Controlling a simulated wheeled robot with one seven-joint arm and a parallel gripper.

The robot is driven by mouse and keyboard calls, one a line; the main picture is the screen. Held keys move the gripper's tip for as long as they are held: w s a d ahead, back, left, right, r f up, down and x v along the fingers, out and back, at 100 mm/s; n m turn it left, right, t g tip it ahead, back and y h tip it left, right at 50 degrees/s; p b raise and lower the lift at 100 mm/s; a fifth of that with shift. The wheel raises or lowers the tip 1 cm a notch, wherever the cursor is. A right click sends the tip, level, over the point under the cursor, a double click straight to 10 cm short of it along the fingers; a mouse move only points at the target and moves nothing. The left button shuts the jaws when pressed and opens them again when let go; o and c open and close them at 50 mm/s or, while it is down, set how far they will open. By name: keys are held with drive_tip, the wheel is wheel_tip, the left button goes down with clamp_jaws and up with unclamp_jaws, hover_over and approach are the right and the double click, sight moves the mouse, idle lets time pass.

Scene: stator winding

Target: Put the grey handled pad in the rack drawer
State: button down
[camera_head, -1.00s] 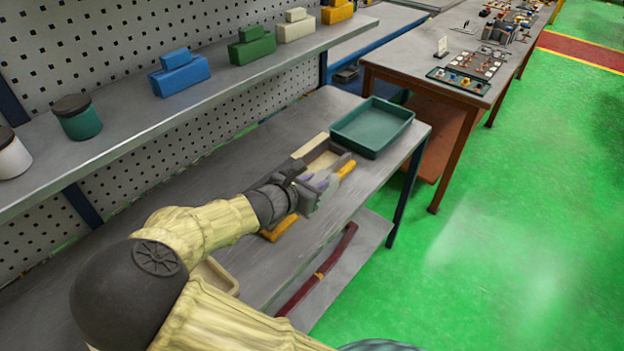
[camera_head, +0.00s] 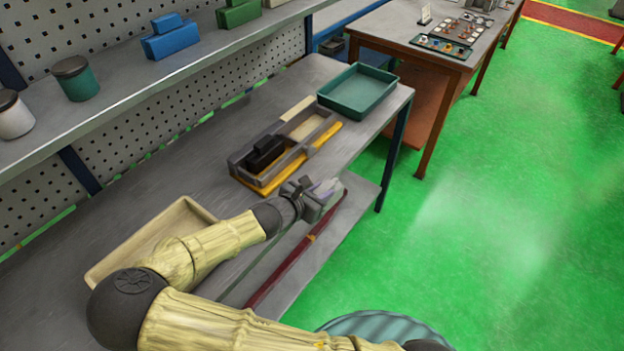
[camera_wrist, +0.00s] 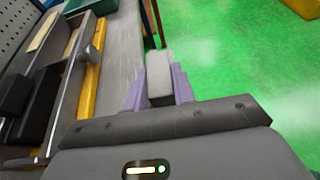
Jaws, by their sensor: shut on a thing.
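My gripper (camera_head: 322,193) is shut on a grey block, which I take as the grey handled pad (camera_wrist: 160,77); it shows between the two purple fingers in the wrist view. In the head view the gripper is near the table's front edge, to the right of and nearer than the grey rack drawer (camera_head: 240,163). The drawer is an open, divided grey tray on the table. A black handled block (camera_head: 266,154) lies in its near compartment. The far part shows a pale, empty-looking floor. The held pad's handle is hidden or cannot be made out.
A yellow strip (camera_head: 322,138) runs along the drawer's front side. A teal tray (camera_head: 357,92) stands beyond the drawer. A cream tray (camera_head: 150,240) lies at the near left. A lower shelf (camera_head: 345,225) carries a dark red bar. Blue and green blocks sit on the upper shelf.

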drive_tip(key=s+d+f+m+g+h, duration=0.1)
drive_tip(key=s+d+f+m, duration=0.1)
drive_tip(key=d+f, duration=0.9)
drive_tip(key=shift+s+d+f+g+h, duration=0.15)
drive_tip(key=shift+s+d+g+h, duration=0.2)
drive_tip(key=shift+s+d, duration=0.45)
drive_tip(key=shift+a, duration=0.15)
